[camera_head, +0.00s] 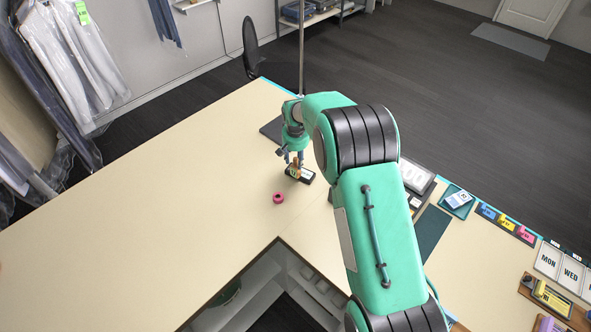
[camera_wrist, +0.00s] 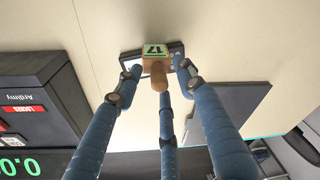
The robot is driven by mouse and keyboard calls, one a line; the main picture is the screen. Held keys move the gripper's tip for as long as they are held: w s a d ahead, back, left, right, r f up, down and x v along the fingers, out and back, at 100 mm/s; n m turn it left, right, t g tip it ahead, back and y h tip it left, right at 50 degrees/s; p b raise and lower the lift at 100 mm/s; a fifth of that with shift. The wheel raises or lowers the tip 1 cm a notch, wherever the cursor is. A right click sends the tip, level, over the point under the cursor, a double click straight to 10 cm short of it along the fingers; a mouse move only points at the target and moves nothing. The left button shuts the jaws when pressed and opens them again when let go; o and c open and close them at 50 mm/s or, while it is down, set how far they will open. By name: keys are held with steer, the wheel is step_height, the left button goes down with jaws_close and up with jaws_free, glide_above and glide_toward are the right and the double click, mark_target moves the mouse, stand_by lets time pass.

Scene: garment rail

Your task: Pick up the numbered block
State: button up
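The numbered block (camera_wrist: 155,52) is a small wooden piece with a green face marked 17 and a round wooden peg pointing towards the wrist camera. It sits at a small dark tray (camera_wrist: 180,49). In the head view the block (camera_head: 296,168) shows small and partly hidden under my gripper, with the dark tray (camera_head: 306,176) around it. My gripper (camera_wrist: 159,74) has three blue fingers, spread around the block and peg. A narrow gap seems to show beside the block, so it looks open; contact is hard to tell. It also shows in the head view (camera_head: 293,156).
A dark flat pad (camera_wrist: 228,110) and a dark device with green digits (camera_wrist: 35,110) flank my fingers. A metal pole (camera_head: 301,50) rises behind. The table's left part is clear.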

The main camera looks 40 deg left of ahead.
steer(key=shift+c, duration=0.3)
jaws_close()
steer(key=shift+r, duration=0.1)
stand_by(0.4)
steer(key=shift+r+b, duration=0.5)
steer(key=shift+r, duration=1.1)
steer(key=s+d+r+b, duration=0.1)
steer(key=s+d+b, duration=0.1)
steer(key=s+d, duration=0.7)
steer(key=d, duration=0.3)
steer(key=shift+s+d+r+b, duration=0.3)
steer(key=shift+s+d, duration=0.05)
steer(key=shift+d, duration=0.05)
